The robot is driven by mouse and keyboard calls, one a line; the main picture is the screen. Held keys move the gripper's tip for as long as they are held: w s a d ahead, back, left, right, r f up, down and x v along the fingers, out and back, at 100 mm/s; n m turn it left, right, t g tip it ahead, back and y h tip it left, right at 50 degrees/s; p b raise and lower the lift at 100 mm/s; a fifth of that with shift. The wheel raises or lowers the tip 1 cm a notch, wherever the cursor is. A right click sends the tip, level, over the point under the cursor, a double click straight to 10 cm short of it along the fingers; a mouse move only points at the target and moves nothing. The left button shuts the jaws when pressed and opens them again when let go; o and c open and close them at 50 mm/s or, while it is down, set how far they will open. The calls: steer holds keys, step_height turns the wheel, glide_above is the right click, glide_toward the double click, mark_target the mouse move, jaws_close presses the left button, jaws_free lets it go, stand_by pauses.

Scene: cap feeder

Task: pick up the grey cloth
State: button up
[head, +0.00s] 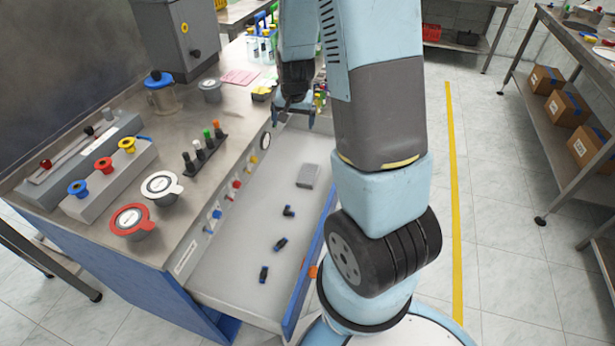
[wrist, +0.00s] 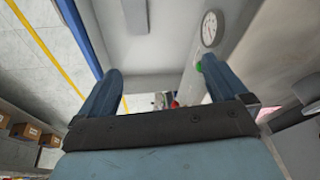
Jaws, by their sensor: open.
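A small grey folded piece (head: 308,175), which looks like the grey cloth, lies flat in the open drawer (head: 240,265), toward its far end. In the wrist view the grey cloth (wrist: 136,16) shows at the top, beyond my fingertips. My gripper (head: 293,119) hangs over the far end of the drawer, above and behind the cloth and apart from it. In the wrist view my gripper (wrist: 161,72) has its two blue fingers spread wide with nothing between them.
Several small dark parts (head: 280,243) lie nearer in the drawer. The drawer's blue front (head: 313,245) and the panel with buttons and a gauge (wrist: 210,28) bound it. Jars, a red-rimmed cup (head: 131,220) and bottles stand on the steel top. The drawer floor around the cloth is clear.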

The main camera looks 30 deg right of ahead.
steer(key=m+h, duration=0.1)
steer(key=m, duration=0.1)
glide_toward(308, 173)
steer(key=shift+g, duration=0.4)
steer(key=shift+w+x, duration=0.15)
steer(key=shift+x, duration=2.05)
steer(key=shift+w+x, duration=0.1)
steer(key=shift+x, duration=2.1)
steer(key=shift+c, duration=0.4)
steer(key=c, duration=1)
steer(key=shift+r, duration=0.15)
step_height(308, 173, up, 10)
steer(key=shift+f, duration=0.1)
